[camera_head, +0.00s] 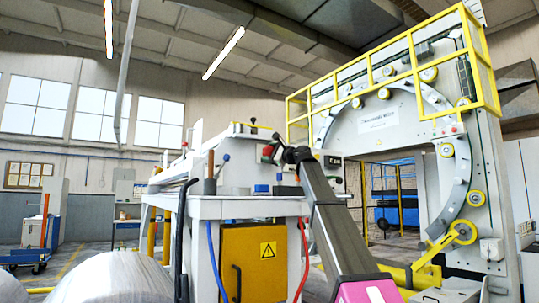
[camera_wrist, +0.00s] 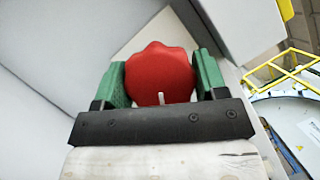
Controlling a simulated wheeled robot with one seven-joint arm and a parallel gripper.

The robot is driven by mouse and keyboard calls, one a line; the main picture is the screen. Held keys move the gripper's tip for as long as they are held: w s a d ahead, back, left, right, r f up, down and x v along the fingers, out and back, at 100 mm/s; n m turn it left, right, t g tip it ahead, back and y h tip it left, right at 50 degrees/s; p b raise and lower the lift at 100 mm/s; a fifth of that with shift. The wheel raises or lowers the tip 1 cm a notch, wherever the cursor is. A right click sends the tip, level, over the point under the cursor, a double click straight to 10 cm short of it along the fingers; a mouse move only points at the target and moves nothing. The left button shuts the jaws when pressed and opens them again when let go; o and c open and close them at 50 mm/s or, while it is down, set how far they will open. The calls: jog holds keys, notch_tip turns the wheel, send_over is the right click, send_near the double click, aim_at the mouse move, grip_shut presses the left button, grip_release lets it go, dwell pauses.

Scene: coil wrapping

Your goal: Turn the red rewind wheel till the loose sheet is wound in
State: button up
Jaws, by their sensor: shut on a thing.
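The red rewind wheel (camera_wrist: 160,72) is a lobed knob with a small white mark at its lower edge. In the wrist view it sits between the two green fingers of my gripper (camera_wrist: 161,80), which is shut on it. In the head view the red wheel (camera_head: 267,150) shows small on the machine's grey upper housing, beside the end of my arm. My gripper (camera_head: 276,153) is at the wheel there, small and partly hidden by the arm. I cannot make out the loose sheet in either view.
A large ring frame (camera_head: 388,125) with yellow railings (camera_head: 365,72) stands at the right. A yellow cabinet door (camera_head: 258,262) with a warning sign is below the housing. A shiny coil (camera_head: 110,280) lies at the lower left. Grey housing panels are close around my gripper.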

jog(key=o, duration=0.9)
jog(key=shift+s+d, duration=0.1)
jog(key=v, duration=1)
jog(key=shift+s+d+f, duration=0.15)
jog(key=shift+s+d, duration=0.05)
jog(key=shift+s, duration=0.05)
